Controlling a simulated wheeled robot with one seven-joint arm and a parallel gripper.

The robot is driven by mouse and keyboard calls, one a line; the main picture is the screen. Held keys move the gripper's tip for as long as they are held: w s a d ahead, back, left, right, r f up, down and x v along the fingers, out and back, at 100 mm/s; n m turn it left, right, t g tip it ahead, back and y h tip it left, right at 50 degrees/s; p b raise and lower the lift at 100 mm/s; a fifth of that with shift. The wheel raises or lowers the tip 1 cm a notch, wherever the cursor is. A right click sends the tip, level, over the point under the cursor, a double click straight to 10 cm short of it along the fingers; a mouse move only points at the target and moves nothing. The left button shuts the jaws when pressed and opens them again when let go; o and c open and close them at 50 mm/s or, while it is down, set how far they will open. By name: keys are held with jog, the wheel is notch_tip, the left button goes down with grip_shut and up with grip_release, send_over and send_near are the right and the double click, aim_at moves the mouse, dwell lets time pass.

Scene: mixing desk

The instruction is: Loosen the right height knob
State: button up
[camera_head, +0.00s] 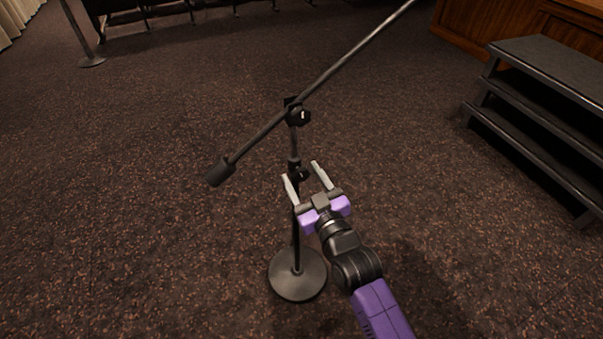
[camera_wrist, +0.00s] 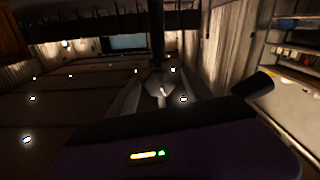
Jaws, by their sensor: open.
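One black microphone stand shows in the head view, with a round base (camera_head: 298,275), an upright pole and a slanted boom (camera_head: 335,70). Its dark height knob (camera_head: 300,174) is at the collar partway up the pole. My gripper (camera_head: 301,171) is open, with its two pale fingers pointing up at the collar, one on either side of the knob. In the wrist view a grey knob with a pale lever-like part (camera_wrist: 158,86) shows between the spread fingers, in front of the dark pole (camera_wrist: 157,35). I cannot tell whether the fingers touch it.
The boom's counterweight (camera_head: 220,172) hangs left of the pole. The boom clutch (camera_head: 298,115) is above my gripper. Dark steps (camera_head: 540,110) stand at the right. Another stand base (camera_head: 92,62) is at the far left. Carpet around the stand is clear.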

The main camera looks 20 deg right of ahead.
jog(key=s, duration=0.6)
jog(key=shift+s+p, duration=0.3)
jog(key=shift+s, duration=0.05)
